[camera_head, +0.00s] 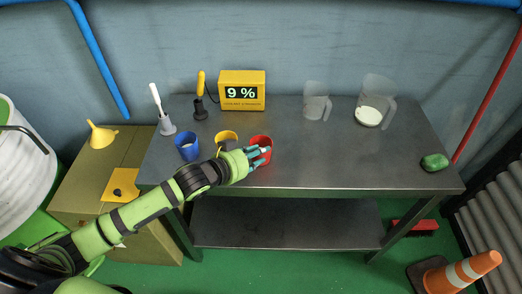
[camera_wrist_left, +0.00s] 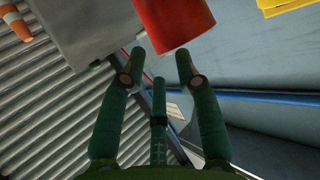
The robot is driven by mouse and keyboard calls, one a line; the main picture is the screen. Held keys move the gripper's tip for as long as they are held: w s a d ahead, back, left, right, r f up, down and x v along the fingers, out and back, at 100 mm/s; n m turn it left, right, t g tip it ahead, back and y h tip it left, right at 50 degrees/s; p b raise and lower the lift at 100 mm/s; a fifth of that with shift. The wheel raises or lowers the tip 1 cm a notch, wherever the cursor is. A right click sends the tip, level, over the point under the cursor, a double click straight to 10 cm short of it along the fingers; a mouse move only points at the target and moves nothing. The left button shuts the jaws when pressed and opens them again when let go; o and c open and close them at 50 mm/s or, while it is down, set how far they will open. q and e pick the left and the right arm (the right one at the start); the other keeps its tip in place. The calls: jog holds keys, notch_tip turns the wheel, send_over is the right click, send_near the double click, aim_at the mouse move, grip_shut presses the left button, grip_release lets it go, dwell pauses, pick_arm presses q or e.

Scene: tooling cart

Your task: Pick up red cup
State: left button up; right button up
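The red cup (camera_head: 262,142) stands upright on the grey metal table, near its front edge. My left gripper (camera_head: 264,153) is right at the cup in the head view, with its teal fingers in front of the cup's side. In the left wrist view the red cup (camera_wrist_left: 174,20) lies just beyond the spread fingertips of my left gripper (camera_wrist_left: 161,54), cut off by the top edge. The fingers are open with nothing between them; I cannot tell whether a fingertip touches the cup. My right gripper is not in view.
A yellow cup (camera_head: 227,136) stands close left of the red cup, partly behind my wrist, with a blue cup (camera_head: 187,146) further left. A yellow display (camera_head: 242,90), two clear jugs (camera_head: 316,105) (camera_head: 374,95) and a green object (camera_head: 435,161) are also on the table (camera_head: 330,155).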

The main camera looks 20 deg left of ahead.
pick_arm(q)
jog(key=shift+x, duration=1.45)
grip_shut()
jog(key=shift+r, duration=0.1)
jog(key=s+d+r+b, duration=0.1)
jog(key=s+d+r, duration=0.7)
jog(key=r, duration=0.2)
jog(key=shift+s+r, duration=0.2)
jog(key=shift+r, duration=0.2)
dwell(2.1)
